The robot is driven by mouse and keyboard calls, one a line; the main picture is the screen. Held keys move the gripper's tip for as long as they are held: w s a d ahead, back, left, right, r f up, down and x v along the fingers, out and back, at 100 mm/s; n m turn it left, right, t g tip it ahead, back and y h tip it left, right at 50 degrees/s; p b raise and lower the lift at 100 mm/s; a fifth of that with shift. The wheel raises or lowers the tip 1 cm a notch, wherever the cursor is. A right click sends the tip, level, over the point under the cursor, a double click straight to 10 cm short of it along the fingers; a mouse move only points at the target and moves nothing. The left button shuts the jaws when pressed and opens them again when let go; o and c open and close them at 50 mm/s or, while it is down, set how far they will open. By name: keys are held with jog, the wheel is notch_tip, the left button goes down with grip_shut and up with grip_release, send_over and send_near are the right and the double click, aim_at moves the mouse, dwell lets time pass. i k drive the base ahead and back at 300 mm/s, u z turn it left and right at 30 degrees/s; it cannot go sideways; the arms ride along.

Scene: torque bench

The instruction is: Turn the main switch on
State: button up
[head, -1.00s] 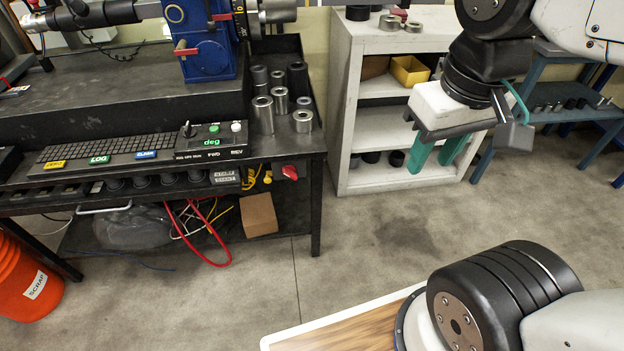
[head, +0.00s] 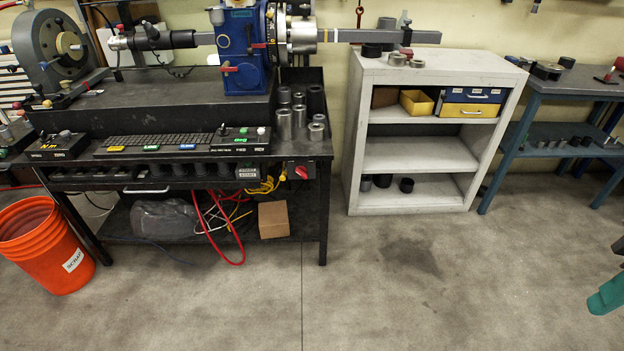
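A red rotary switch knob (head: 301,172) sits on a dark box at the right end of the black bench's front edge, below the tabletop. It is small here, and I cannot read its marks or tell its position. My gripper (head: 606,295) shows only as a teal finger at the right edge in the head view, in front of the floor. The rest of it is cut off by the frame. It is far to the right of the red knob and apart from it. I cannot see whether it is open or holds anything.
The black bench (head: 190,88) carries a blue machine (head: 243,50), metal sockets and a keyboard console (head: 165,141). Red and yellow cables (head: 228,215) hang below. An orange bucket (head: 45,245) stands left. A pale shelf unit (head: 425,133) stands right. The floor in front (head: 400,290) is clear.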

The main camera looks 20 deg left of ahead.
aim_at(302, 170)
jog(key=u, duration=0.6)
jog(key=i, duration=0.5)
jog(key=u, duration=0.85)
jog(key=i, duration=1.55)
jog(key=z, duration=2.4)
jog(key=k, duration=1.1)
jog(key=u, duration=2)
